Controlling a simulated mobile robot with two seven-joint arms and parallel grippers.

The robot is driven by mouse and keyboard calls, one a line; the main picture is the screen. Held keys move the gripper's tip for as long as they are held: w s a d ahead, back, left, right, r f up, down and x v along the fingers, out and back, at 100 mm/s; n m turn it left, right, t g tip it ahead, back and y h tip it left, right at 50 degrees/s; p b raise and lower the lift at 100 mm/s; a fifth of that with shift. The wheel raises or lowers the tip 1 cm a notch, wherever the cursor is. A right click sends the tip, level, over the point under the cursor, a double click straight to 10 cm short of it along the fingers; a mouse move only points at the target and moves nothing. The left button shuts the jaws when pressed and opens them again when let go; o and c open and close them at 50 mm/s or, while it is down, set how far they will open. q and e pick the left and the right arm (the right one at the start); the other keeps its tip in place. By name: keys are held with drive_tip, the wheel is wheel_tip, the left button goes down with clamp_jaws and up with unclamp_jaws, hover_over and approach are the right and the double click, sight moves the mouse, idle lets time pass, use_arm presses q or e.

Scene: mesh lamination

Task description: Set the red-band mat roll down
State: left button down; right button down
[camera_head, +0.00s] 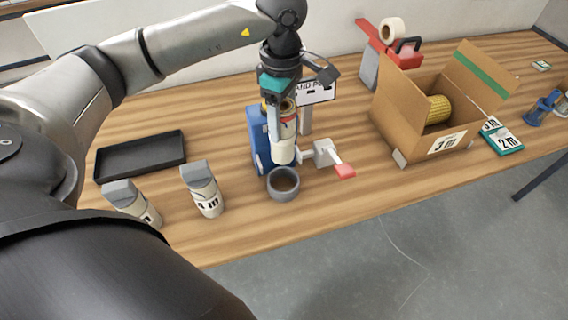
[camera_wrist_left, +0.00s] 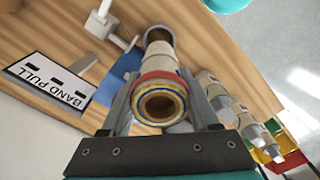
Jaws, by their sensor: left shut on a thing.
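My left gripper (camera_head: 279,112) is shut on the red-band mat roll (camera_head: 284,152), a cream roll. It holds the roll roughly upright. In the left wrist view the roll (camera_wrist_left: 160,88) sits between the fingers, with a red band and yellow and blue rings around its near, hollow end. A grey round cup (camera_head: 283,190) stands on the table just below the roll's lower end. The cup also shows beyond the roll in the left wrist view (camera_wrist_left: 158,33). I cannot tell whether the roll's end touches the cup. My right gripper is not in view.
A blue stand (camera_head: 257,140), a BAND PULL sign (camera_head: 316,93) and a red-tipped lever (camera_head: 343,170) are close by. Two cream rolls (camera_head: 207,198) and a black tray (camera_head: 140,157) are left. A cardboard box (camera_head: 404,124) stands right. The table's front edge is near the cup.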

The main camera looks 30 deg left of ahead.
use_arm(q)
wheel_tip(320, 180, down, 14)
idle(0.4)
drive_tip(key=shift+w+b, duration=0.1)
drive_tip(key=shift+b, duration=0.25)
drive_tip(key=shift+c, duration=0.7)
unclamp_jaws()
drive_tip(key=shift+f, duration=0.15)
wheel_tip(320, 180, up, 12)
drive_tip(key=shift+r, duration=0.2)
